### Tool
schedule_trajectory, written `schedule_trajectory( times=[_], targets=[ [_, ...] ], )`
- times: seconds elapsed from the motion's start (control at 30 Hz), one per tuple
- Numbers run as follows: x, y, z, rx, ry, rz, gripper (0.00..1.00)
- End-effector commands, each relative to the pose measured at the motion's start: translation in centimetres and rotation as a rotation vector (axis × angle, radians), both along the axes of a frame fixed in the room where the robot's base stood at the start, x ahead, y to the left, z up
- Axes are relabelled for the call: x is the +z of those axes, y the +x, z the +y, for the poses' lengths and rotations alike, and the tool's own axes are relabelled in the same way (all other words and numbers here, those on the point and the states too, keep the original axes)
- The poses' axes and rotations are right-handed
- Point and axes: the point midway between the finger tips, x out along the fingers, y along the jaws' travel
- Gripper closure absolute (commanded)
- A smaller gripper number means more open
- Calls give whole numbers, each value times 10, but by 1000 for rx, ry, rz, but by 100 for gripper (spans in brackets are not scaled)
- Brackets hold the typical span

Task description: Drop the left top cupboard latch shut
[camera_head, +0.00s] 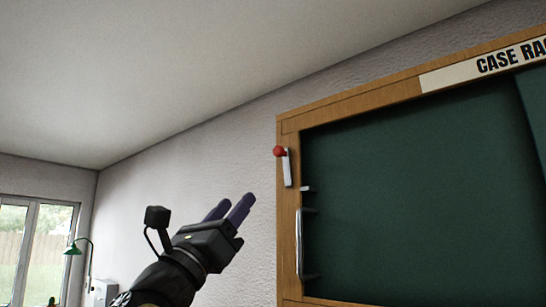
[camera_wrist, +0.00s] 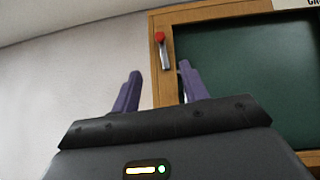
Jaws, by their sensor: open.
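The left top cupboard latch (camera_head: 287,168) is a pale metal bar with a red knob (camera_head: 280,151) at its upper end. It is on the wooden frame at the upper left of the cupboard. The latch also shows in the wrist view (camera_wrist: 165,55), above and between my fingers. My gripper (camera_head: 236,207) is open and empty, with purple fingers pointing up and right. It appears left of and below the latch, apart from it. In the wrist view its fingertips (camera_wrist: 160,72) flank the frame's left edge in the picture.
The cupboard has a wooden frame (camera_head: 345,102), a dark green panel (camera_head: 410,190) and a "CASE RA..." sign (camera_head: 490,62). A vertical metal handle (camera_head: 299,245) stands below the latch. A plain wall (camera_head: 200,165) is at the left. A window (camera_head: 35,245) and green lamp (camera_head: 73,249) are farther off.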

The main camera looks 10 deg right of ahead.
Motion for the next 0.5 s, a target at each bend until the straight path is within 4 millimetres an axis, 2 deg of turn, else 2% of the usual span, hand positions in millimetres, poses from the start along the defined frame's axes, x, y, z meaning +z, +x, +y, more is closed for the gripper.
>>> schedule_trajectory(
  times=[0.5],
  targets=[
    [50,29,-34,-3,-2,1,56]
  ],
)
